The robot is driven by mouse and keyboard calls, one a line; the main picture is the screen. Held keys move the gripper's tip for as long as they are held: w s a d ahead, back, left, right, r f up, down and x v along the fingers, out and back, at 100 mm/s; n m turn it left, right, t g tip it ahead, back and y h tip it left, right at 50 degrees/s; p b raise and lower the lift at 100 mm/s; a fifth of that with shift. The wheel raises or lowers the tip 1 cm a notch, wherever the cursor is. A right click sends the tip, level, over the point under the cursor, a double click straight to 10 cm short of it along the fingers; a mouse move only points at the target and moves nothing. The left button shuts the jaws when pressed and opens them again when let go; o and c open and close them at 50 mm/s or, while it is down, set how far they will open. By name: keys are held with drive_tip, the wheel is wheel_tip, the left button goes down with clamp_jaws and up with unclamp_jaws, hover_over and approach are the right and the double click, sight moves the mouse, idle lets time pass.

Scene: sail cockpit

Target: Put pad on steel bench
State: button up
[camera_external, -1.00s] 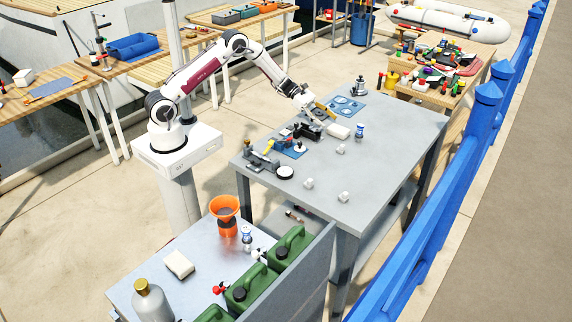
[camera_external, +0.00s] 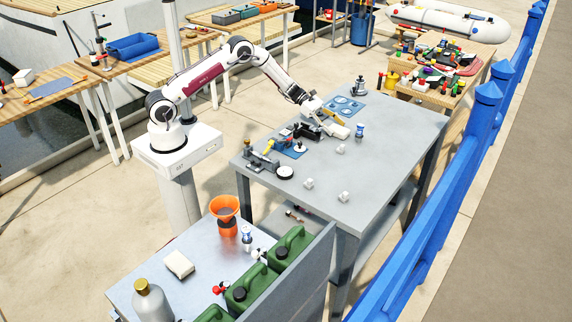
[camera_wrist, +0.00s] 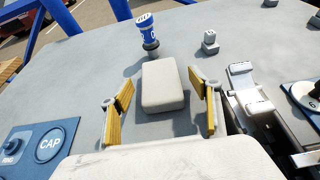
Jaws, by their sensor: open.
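A pale, rounded block-shaped pad (camera_wrist: 163,85) lies flat on the grey metal bench (camera_external: 385,150). It also shows in the external view (camera_external: 340,131), just under my gripper. My gripper (camera_wrist: 161,92) is open, with one yellow-padded finger on each side of the pad. A visible gap separates the pad from both fingers. In the external view my gripper (camera_external: 335,119) is low over the bench. A similar pale block (camera_external: 180,264) lies on the lower metal bench (camera_external: 195,296) in the foreground.
A blue-and-white bottle (camera_wrist: 147,30) stands just beyond the pad. Small white blocks (camera_wrist: 210,42) and a clamp-like device (camera_wrist: 250,88) lie to its right. The bench's right side is mostly clear.

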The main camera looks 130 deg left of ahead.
sight(339, 129)
drive_tip(key=shift+x, duration=1.35)
drive_tip(key=c, duration=1.2)
drive_tip(key=shift+r, duration=0.15)
drive_tip(key=shift+r, duration=4.85)
